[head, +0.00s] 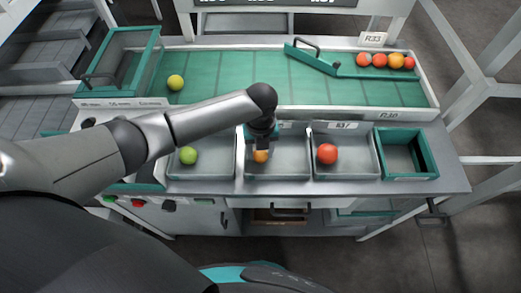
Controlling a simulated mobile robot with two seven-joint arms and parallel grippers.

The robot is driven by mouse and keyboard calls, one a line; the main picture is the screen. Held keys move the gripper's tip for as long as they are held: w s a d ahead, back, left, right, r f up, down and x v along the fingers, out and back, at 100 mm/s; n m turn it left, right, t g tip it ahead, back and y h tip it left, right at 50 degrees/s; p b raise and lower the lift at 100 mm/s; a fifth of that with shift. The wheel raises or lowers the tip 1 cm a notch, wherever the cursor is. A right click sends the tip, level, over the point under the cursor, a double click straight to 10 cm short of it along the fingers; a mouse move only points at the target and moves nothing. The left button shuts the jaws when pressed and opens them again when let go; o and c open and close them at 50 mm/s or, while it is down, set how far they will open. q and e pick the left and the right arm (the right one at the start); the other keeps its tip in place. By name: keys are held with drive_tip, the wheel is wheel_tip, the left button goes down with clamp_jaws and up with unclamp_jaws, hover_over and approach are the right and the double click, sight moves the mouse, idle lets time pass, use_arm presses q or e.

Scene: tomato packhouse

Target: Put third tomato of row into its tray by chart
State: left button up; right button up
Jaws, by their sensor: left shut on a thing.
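My left gripper (261,148) points down into the middle grey tray (291,168) and is shut on an orange tomato (261,157). The tomato is low inside that tray; I cannot tell whether it touches the floor. The left tray (215,172) holds a green tomato (188,155). The right tray (350,171) holds a red tomato (327,153). A yellow-green tomato (175,82) sits on the green belt (240,80) toward the left. My right gripper is out of view.
Several red and orange tomatoes (380,60) sit behind a green angled guide (340,69) at the back right. A green-rimmed box (407,174) beside the right tray looks empty. A dark sign (270,2) is cut off at the top. The middle of the belt is clear.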

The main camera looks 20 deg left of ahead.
use_arm(q)
drive_tip(key=shift+f, duration=0.1)
drive_tip(key=o, duration=1)
drive_tip(key=c, duration=0.3)
drive_tip(key=shift+c, duration=0.2)
wheel_tip(320, 180, up, 7)
drive_tip(key=p, duration=0.7)
